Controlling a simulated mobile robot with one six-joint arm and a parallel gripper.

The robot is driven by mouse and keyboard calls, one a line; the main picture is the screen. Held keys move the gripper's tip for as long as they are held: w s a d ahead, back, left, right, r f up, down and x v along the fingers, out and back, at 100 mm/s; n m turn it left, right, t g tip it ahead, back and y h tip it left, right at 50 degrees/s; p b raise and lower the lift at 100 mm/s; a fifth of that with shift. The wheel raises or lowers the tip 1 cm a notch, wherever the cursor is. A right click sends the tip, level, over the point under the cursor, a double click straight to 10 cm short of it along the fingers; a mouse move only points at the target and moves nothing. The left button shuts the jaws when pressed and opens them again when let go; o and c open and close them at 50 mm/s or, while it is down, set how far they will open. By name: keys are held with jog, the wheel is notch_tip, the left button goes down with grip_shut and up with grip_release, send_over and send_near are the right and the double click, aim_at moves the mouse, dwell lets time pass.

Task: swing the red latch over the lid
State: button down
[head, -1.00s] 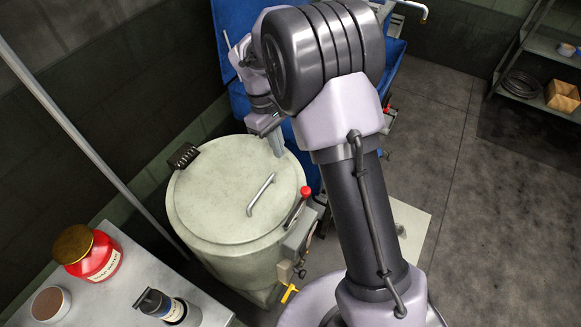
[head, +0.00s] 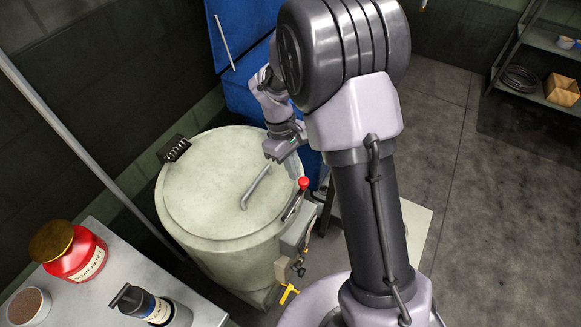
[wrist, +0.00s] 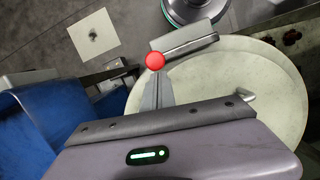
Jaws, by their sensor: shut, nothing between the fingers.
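The latch's red knob (head: 303,183) is at the lid's right rim in the head view. Its grey lever slants down and left from the knob, along the rim. In the wrist view the red knob (wrist: 155,60) is just beyond my fingertips, with the lever running right from it. The pale round lid (head: 215,180) sits closed on the drum. My gripper (head: 276,158) is shut and empty over the lid's far right part, up and left of the knob. In the wrist view the fingers (wrist: 157,88) point towards the knob; I cannot tell whether they touch it.
A bar handle (head: 257,187) stands on the lid, close to my gripper. A black hinge (head: 174,149) is at the lid's far left. A blue machine (head: 240,95) stands behind the drum. A grey table (head: 105,262) with a red jar (head: 82,258) is at the lower left.

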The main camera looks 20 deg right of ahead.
jog(key=shift+d, duration=0.1)
jog(key=shift+s+d+r+m+p, duration=0.15)
jog(key=shift+d+m+p, duration=0.2)
jog(key=shift+m, duration=0.25)
jog(key=shift+s+d+m+p, duration=0.1)
jog(key=shift+d+m+p, duration=0.25)
jog(key=shift+m, duration=0.25)
jog(key=shift+s+d+m+g+y+p, duration=0.35)
jog(key=shift+d+m+y, duration=0.1)
jog(key=shift+m, duration=0.45)
jog(key=s+d+m+t+y, duration=0.1)
jog(key=s+d+m+y, duration=0.1)
jog(key=s+m, duration=0.6)
jog(key=shift+s+m+y+b, duration=0.15)
jog(key=shift+m+y+b, duration=0.25)
jog(key=shift+m, duration=2.7)
jog(key=shift+s+d, duration=0.1)
